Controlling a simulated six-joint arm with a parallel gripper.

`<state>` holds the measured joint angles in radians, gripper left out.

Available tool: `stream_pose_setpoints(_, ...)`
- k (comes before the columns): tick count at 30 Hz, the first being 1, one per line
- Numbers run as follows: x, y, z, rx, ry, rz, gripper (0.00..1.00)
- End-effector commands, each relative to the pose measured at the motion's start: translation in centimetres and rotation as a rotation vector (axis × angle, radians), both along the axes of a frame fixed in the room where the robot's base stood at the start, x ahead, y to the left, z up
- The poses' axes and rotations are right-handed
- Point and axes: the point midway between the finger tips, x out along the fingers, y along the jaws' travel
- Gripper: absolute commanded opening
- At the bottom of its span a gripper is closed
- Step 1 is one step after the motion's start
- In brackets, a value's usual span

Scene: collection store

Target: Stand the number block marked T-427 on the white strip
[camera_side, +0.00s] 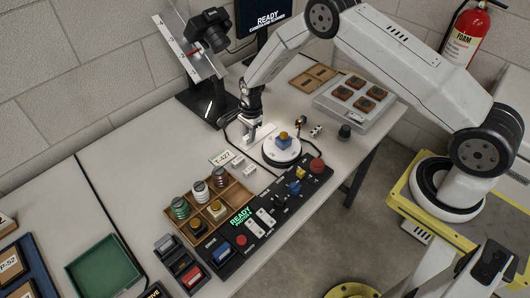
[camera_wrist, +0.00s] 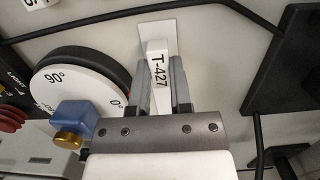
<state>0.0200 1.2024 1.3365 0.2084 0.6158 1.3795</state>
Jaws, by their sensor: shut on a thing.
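The number block marked T-427 (camera_wrist: 158,72) is white and sits between the fingers of my gripper (camera_wrist: 162,66) in the wrist view. My gripper is shut on it, and its lettered face shows. The white strip (camera_wrist: 157,32) lies on the table just beyond the block, partly hidden by it. In the side view my gripper (camera_side: 249,130) is low over the table, left of the round turntable. A white label reading T-427 (camera_side: 221,157) lies on the table near it. I cannot tell whether the block touches the strip.
The white turntable (camera_side: 281,158) holds a blue piece with a brass knob (camera_side: 283,138), close to my gripper. Small white blocks (camera_side: 249,171) lie in front. A wooden tray of spools (camera_side: 232,207) and a black control panel (camera_side: 288,215) stand nearer. A dark cable runs around the strip.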

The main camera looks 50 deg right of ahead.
Motion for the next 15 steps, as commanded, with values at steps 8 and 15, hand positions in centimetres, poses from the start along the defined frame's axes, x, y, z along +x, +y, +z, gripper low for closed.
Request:
stream_pose_setpoints(8,0.03,-0.01,-0.85,0.0,-0.002,0.0,0.0)
stream_pose_setpoints(15,0.01,-0.01,-1.01,0.0,-0.001,0.0,0.0)
